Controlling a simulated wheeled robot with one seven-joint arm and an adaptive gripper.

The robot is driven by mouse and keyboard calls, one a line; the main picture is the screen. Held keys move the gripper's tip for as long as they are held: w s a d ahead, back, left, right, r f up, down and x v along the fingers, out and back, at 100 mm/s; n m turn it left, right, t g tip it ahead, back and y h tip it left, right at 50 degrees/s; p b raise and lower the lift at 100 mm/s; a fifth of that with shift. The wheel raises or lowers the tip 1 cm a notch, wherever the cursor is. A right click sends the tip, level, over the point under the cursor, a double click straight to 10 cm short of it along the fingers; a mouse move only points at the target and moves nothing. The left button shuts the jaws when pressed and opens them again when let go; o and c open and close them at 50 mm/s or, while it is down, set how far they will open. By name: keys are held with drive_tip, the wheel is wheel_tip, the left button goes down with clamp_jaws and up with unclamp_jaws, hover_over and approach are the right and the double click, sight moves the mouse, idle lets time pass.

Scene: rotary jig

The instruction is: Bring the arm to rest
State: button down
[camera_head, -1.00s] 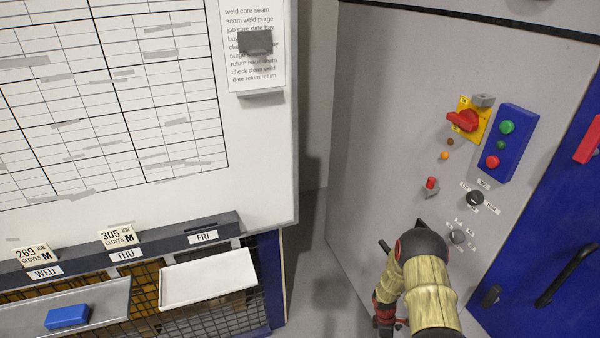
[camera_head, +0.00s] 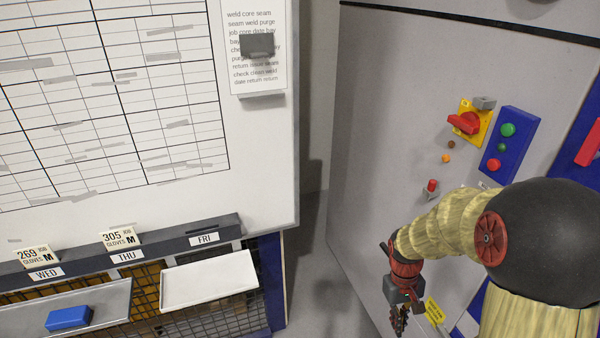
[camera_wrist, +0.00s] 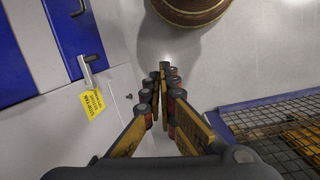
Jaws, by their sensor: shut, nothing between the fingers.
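My arm (camera_head: 440,225) reaches in from the lower right of the head view, in front of the grey cabinet. My gripper (camera_head: 400,322) hangs below its wrist, pointing down near the bottom of the picture. In the wrist view my gripper (camera_wrist: 162,75) shows its two fingers together, with nothing between them. The fingertips are clear of the surfaces around them. The arm hides the lower part of the cabinet's control panel.
The grey cabinet (camera_head: 390,110) carries a red switch (camera_head: 464,123) and a blue button box (camera_head: 510,145). A yellow tag (camera_wrist: 91,104) hangs left of the fingers. A white tray (camera_head: 208,281) and a blue block (camera_head: 68,318) are at lower left. Floor shows between board and cabinet.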

drive_tip(key=s+a+r+t, duration=0.2)
drive_tip(key=s+r, duration=0.2)
drive_tip(key=r, duration=0.4)
drive_tip(key=s+a+r+m+t, duration=0.1)
drive_tip(key=s+a+r+t, duration=0.2)
drive_tip(key=s+r, duration=0.2)
drive_tip(key=s+a+r+t+y, duration=0.1)
drive_tip(key=s+r, duration=0.4)
drive_tip(key=r, duration=0.7)
drive_tip(key=shift+s+a+m+t, duration=0.15)
drive_tip(key=shift+a+m+t, duration=0.25)
drive_tip(key=shift+a+t, duration=0.4)
